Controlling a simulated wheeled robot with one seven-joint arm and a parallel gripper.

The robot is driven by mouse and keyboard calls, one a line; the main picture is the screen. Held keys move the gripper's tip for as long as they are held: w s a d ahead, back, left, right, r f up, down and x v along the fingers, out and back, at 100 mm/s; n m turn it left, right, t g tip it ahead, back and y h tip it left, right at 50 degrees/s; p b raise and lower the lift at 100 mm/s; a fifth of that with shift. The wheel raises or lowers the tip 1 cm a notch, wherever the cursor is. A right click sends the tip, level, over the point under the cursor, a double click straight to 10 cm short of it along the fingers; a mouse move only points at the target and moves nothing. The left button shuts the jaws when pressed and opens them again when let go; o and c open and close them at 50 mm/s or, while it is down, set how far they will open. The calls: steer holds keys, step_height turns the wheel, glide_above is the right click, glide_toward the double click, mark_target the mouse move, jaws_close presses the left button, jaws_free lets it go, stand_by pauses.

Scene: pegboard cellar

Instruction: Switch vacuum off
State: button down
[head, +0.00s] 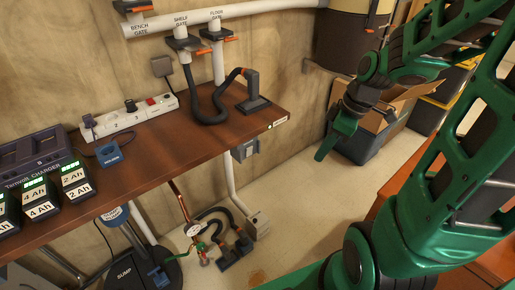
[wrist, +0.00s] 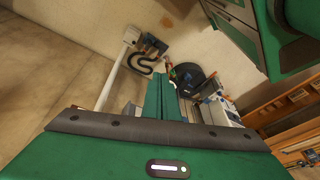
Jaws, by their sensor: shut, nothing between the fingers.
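The small label plate (head: 277,124) on the front edge of the bench near its right end has a green dot; its text is too small to read, and I cannot tell if it is the vacuum's switch. A black hose with a nozzle (head: 254,98) lies on the bench and joins the white duct above. A brown drum (head: 352,35) stands high at the back wall; I cannot tell if it is the vacuum. My gripper (head: 321,156) is shut and empty, in the air to the right of the bench end. Its green fingers show in the wrist view (wrist: 160,98).
The brown bench (head: 190,125) holds a power strip (head: 125,120) and a battery charger (head: 30,165). A grey box (head: 245,148) hangs below its right end.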

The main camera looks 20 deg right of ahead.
mark_target(249, 152)
steer(key=w+a+f+n+t+y, duration=0.2)
steer(key=w+a+n, duration=0.3)
steer(key=w+n, duration=0.5)
steer(key=shift+w+f+n+y, duration=0.3)
steer(key=shift+n+y, duration=0.5)
steer(key=shift+y, duration=0.1)
steer(key=shift+a, duration=0.15)
steer(key=shift+w+a+f, duration=1.65)
steer(key=shift+w+f, duration=0.15)
steer(key=shift+f, duration=0.05)
steer(key=shift+w+a+f, duration=1.6)
steer(key=shift+w+f, duration=0.15)
steer(key=shift+f, duration=0.05)
